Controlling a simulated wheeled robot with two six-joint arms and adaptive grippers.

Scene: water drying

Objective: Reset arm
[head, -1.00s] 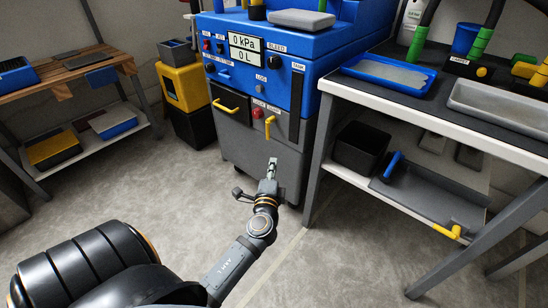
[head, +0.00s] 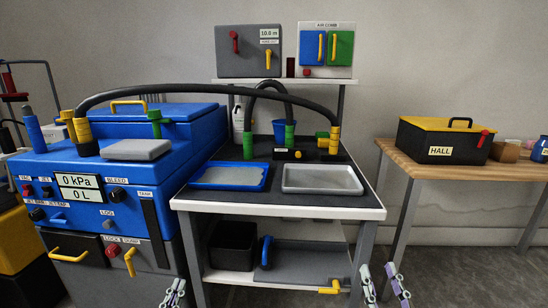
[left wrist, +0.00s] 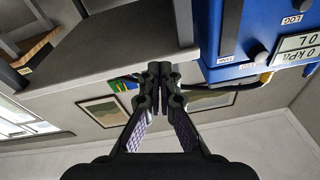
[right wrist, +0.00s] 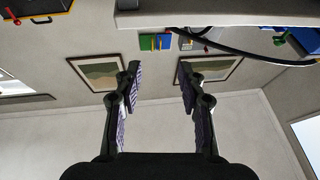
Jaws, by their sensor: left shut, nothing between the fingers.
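My left gripper (head: 177,284) shows at the bottom of the head view, in front of the gap between the blue machine and the black-topped table. Its fingers meet with nothing between them in the left wrist view (left wrist: 160,67). My right gripper (head: 378,268) shows at the bottom right of the head view, in front of the table's right leg. Its fingers are wide apart and empty in the right wrist view (right wrist: 159,67). Neither gripper is seen touching anything. Most of both arms is out of the head view.
The blue machine (head: 110,212) stands at left, its display reading 0 kPa and 0 L. The table (head: 276,208) holds a blue tray (head: 229,188) and a pale tray (head: 322,191). A black hose (head: 215,90) arches above. A HALL case (head: 440,152) sits on a wooden table at right.

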